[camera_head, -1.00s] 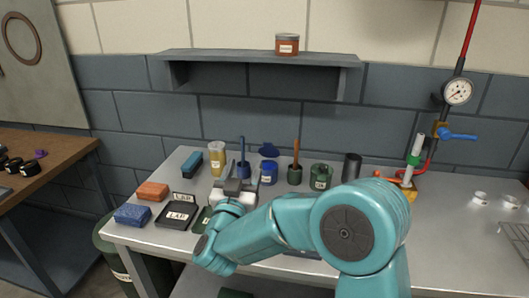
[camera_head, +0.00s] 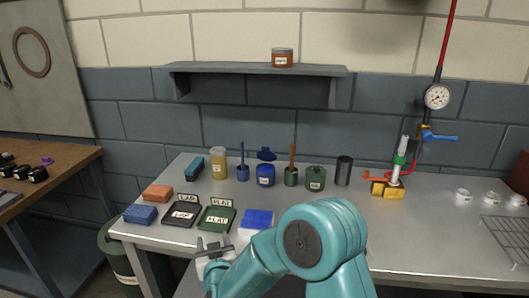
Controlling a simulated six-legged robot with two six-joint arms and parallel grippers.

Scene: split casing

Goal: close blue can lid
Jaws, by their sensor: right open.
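The blue can (camera_head: 265,176) stands upright on the bench, with a pale label on its front. Its blue lid (camera_head: 266,153) shows raised above and behind the can, tipped up, so the can looks open. How the lid joins the can is too small to tell. My right gripper (camera_head: 212,244) is open and empty near the bench's front edge, to the left of and well in front of the can, not touching it. My left gripper is not in view.
A blue-handled cup (camera_head: 243,172) stands left of the can, and a brown-handled green cup (camera_head: 291,176) right of it. A green can (camera_head: 316,179) and dark cylinder (camera_head: 343,171) stand farther right. Open black (camera_head: 182,214) and green (camera_head: 216,219) cases and a blue-topped block (camera_head: 257,219) lie in front.

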